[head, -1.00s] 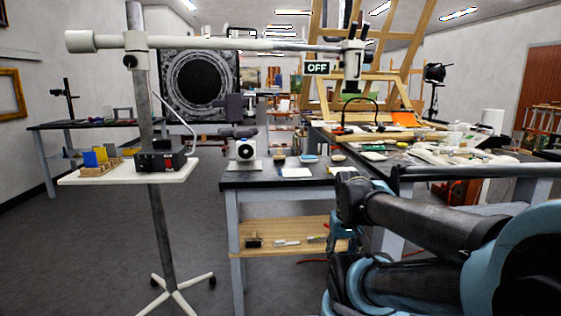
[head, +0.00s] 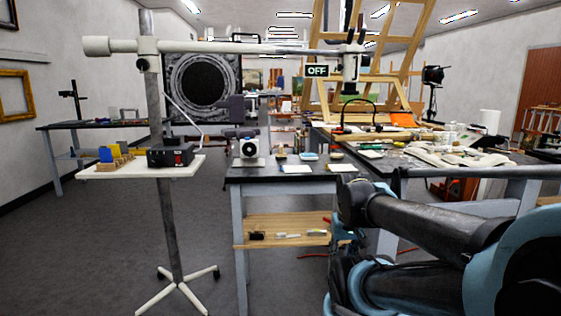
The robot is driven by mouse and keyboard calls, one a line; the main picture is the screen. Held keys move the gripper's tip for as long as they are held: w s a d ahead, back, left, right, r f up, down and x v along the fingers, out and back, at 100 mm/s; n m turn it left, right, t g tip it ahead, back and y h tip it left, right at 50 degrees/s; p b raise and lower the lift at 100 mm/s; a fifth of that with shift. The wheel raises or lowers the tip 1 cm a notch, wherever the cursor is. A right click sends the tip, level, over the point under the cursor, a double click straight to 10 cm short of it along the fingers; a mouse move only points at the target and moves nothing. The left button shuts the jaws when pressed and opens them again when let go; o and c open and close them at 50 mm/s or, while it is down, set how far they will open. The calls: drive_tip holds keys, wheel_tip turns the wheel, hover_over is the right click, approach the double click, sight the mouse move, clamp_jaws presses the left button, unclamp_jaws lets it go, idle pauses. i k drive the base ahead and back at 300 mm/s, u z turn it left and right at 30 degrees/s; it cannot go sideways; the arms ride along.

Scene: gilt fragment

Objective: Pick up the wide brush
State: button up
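I cannot pick out the wide brush with certainty in the head view. Several small items, too small to name surely, lie on the wooden lower shelf (head: 285,242) of the dark-topped workbench (head: 300,178). They include a dark block (head: 256,235) and a pale, flat item (head: 281,236). My dark and blue arm links fill the lower right and cover part of the bench's right side. My gripper's fingers do not show.
A white wheeled stand (head: 172,200) with a tray (head: 130,173) stands left of the bench, its long boom reaching over the bench. Clear grey floor (head: 90,240) lies to the left. A cluttered table (head: 470,165) and a metal rail (head: 480,171) are at the right.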

sight(280, 155)
drive_tip(key=k, duration=1)
drive_tip(key=u, duration=0.4)
drive_tip(key=i, duration=1.6)
drive_tip(key=z, duration=0.15)
